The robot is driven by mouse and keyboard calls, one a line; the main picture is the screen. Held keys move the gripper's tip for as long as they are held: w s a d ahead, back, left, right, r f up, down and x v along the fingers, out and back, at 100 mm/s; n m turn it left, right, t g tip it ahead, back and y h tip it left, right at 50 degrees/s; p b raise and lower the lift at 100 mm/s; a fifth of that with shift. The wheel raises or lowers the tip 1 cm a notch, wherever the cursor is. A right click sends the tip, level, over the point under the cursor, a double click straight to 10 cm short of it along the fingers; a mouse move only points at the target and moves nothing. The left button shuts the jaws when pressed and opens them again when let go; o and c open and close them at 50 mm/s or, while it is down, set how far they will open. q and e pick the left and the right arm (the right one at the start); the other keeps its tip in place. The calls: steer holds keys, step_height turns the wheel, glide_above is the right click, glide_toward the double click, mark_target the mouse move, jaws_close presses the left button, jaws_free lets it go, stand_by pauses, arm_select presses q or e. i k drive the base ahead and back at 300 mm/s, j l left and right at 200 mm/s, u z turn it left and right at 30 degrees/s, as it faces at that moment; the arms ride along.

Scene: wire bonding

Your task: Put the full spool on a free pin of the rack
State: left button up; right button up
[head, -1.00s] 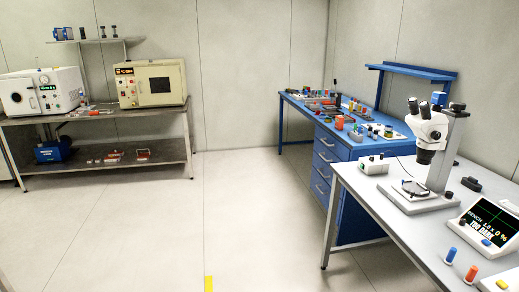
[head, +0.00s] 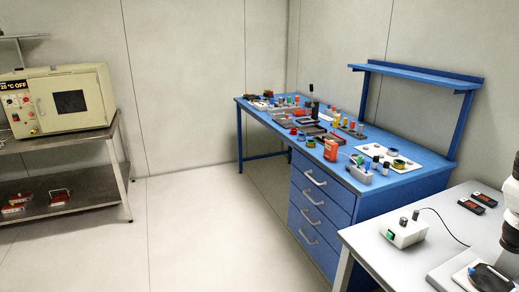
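Neither of my grippers is in view. On the blue workbench (head: 425,176) several small coloured pieces stand, too small to tell a full spool for certain. A dark strip with short upright coloured pieces (head: 347,130) stands near the bench's middle and may be the rack; I cannot tell whether any pin on it is free.
An orange container (head: 331,150) stands on the blue bench, with drawers (head: 315,197) below. A grey table (head: 455,222) with a small white box (head: 403,232) juts in at right. An oven (head: 62,100) sits on a shelf at left. The floor (head: 205,225) between is clear.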

mark_target(310, 144)
steer(key=i+z, duration=0.35)
steer(key=i, duration=1)
